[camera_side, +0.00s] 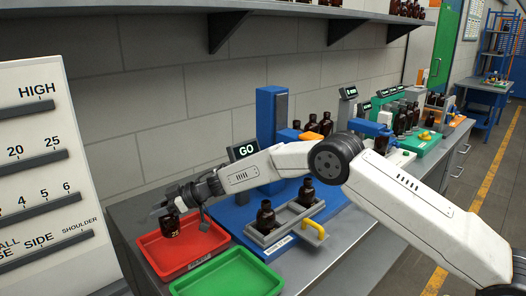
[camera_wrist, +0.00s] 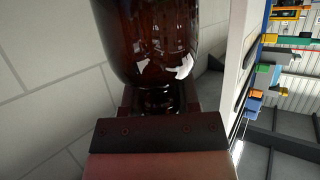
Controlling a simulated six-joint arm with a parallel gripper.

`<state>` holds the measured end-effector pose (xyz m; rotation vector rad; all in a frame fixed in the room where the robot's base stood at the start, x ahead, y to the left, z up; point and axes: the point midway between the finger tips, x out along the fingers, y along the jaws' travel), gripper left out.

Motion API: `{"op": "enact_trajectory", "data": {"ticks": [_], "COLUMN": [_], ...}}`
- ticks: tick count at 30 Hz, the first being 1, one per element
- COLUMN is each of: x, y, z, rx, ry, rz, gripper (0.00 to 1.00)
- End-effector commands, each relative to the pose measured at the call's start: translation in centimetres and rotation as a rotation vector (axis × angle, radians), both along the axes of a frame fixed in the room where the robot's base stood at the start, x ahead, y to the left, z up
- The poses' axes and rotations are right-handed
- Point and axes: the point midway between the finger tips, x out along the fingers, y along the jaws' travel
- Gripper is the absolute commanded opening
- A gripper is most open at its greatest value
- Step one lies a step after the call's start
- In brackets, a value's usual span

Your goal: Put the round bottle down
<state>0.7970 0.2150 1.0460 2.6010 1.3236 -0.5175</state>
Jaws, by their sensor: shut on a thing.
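A dark amber round bottle (camera_side: 170,226) is at my gripper (camera_side: 170,206), over the back left part of the red tray (camera_side: 190,262). My gripper is shut on the bottle near its top, and the gripper hides the bottle's upper end in the side view. I cannot tell whether its base touches the tray floor. In the wrist view the same bottle (camera_wrist: 158,40) fills the top middle, glossy brown, with its narrower part between the jaws of my gripper (camera_wrist: 160,105).
A green tray (camera_side: 232,276) lies in front of the red one. A screen reading GO (camera_side: 244,150) stands behind my arm. A shelf (camera_side: 290,10) runs above.

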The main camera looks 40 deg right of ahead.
Motion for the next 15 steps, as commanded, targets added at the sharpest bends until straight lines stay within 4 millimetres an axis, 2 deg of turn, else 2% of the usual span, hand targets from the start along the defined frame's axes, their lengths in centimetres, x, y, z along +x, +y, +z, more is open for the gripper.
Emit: {"op": "enact_trajectory", "data": {"ticks": [6, 15], "x": [1.2, 1.5], "y": [0.3, 0.4], "z": [-1.5, -1.8], "rx": [0.0, 0.001], "ry": [0.0, 0.001], "rz": [0.0, 0.0], "gripper": [0.0, 0.0]}}
